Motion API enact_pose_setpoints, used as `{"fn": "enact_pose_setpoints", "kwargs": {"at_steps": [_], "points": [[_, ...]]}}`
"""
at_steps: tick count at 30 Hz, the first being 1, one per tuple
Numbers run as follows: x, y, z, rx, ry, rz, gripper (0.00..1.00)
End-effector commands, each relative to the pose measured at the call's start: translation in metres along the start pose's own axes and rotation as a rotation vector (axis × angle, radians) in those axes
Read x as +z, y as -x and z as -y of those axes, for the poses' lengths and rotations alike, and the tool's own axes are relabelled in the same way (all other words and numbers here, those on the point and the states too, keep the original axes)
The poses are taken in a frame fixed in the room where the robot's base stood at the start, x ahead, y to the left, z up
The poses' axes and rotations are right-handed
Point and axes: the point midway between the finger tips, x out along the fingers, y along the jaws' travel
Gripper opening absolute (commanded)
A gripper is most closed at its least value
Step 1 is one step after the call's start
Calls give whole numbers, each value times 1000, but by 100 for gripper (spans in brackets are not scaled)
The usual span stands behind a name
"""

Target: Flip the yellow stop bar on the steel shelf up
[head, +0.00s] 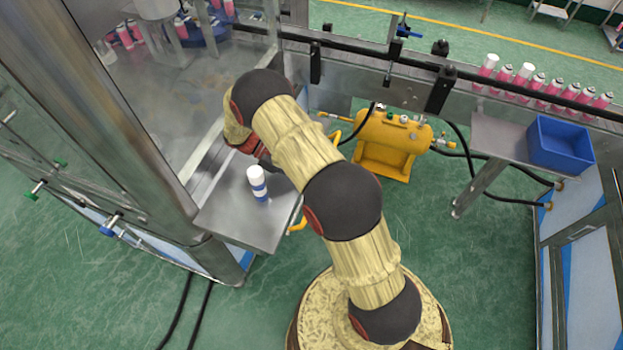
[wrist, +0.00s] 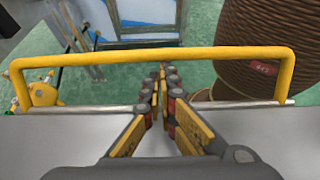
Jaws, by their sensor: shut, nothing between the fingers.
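The yellow stop bar (wrist: 150,56) crosses the wrist view as a wide U along the outer edge of the steel shelf (wrist: 70,135). It projects outward from that edge; its exact tilt is hard to tell. In the head view, only a short end of the stop bar (head: 298,226) shows beside the shelf (head: 225,215); my arm hides the rest. My gripper (wrist: 163,72) is shut and empty. Its fingertips reach past the shelf edge, close to the middle of the bar. I cannot tell whether they touch it. In the head view my arm hides the fingers.
A white and blue can (head: 257,182) stands on the shelf close to my arm. A glass-walled machine (head: 130,130) borders the shelf on the left. A yellow compressor (head: 390,140) stands on the floor behind. A blue bin (head: 560,145) sits on a side table at right.

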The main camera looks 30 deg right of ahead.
Motion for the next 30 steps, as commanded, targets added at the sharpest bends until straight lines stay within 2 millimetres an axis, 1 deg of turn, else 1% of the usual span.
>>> {"fn": "enact_pose_setpoints", "kwargs": {"at_steps": [1,5,9,12,15,18,22,27,30], "points": [[14,3,-1,0,-2,14,0],[38,14,-2,2,-3,16,0],[67,23,1,3,-8,12,0],[86,26,4,4,-11,6,0],[100,27,9,5,-15,1,0],[108,26,12,6,-16,-2,0],[111,25,14,7,-18,-7,0],[110,27,12,6,-18,-6,0],[102,31,8,4,-12,0,0]]}}
